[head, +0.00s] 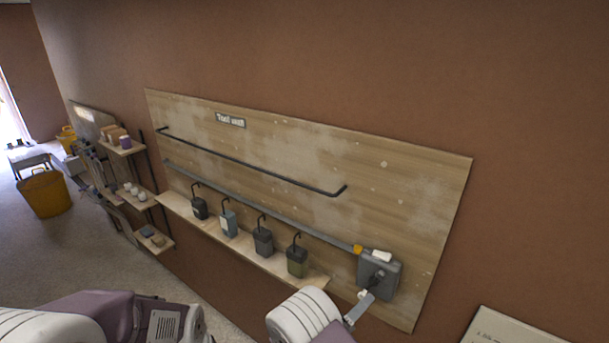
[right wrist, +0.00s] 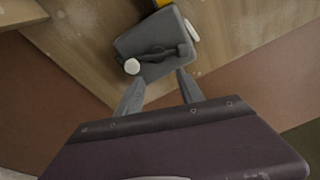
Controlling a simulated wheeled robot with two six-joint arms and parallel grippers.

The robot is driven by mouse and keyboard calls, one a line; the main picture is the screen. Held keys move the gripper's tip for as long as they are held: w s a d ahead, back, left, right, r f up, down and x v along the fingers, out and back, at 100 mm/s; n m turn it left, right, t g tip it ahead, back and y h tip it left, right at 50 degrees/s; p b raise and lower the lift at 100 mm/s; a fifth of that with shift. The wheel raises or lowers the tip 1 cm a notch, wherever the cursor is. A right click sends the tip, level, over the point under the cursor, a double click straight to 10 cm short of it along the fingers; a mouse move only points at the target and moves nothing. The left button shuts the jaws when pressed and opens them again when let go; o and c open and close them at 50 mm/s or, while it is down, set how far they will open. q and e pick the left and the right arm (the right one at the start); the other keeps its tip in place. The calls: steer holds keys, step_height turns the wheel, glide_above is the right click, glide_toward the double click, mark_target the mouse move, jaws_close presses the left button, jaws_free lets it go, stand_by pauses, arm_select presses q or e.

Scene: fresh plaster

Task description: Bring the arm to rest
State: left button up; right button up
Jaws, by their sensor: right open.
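My right gripper (head: 362,303) is at the lower right of the head view, just below a grey wall box (head: 388,283) on the wooden board. In the right wrist view its two grey fingers (right wrist: 158,88) are spread apart, with nothing seen between them. The grey box (right wrist: 150,40) is just beyond the fingertips; whether they touch it I cannot tell. A dark lever with a white round knob (right wrist: 132,66) is on the box's face. My left arm shows at the lower left of the head view, but its gripper is not seen.
The wooden board (head: 280,150) carries a dark rail (head: 250,162) and a grey pipe reaching the box. A shelf (head: 240,243) below holds several dark containers with hooked tops. Small side shelves, a yellow bucket (head: 44,194) and open floor are at left. A pale panel (head: 505,328) is lower right.

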steer(key=s+d+r+m+g+b, duration=0.1)
steer(key=s+d+m+g+b, duration=0.1)
steer(key=s+d+m+g, duration=0.55)
steer(key=s+d+r+m+g+b, duration=0.25)
steer(key=d+m+g, duration=0.35)
steer(key=d, duration=0.4)
steer(key=s+a+f+m+g+y+b, duration=0.1)
steer(key=s+f+m+y, duration=0.2)
steer(key=s+m, duration=0.25)
steer(key=s+a+f+m+g+y, duration=0.1)
steer(key=s+a+f+m+y, duration=0.15)
steer(key=s+m, duration=0.3)
arm_select(q)
step_height(320, 180, down, 7)
steer(key=shift+w+d, duration=0.2)
arm_select(e)
steer(key=w+a+f+m+t+y, duration=0.2)
steer(key=a+m+y, duration=0.2)
steer(key=a+m, duration=0.2)
steer(key=w+a+f+m+t+y, duration=0.2)
steer(key=a+m+y, duration=0.2)
steer(key=m, duration=0.7)
steer(key=shift+a, duration=0.9)
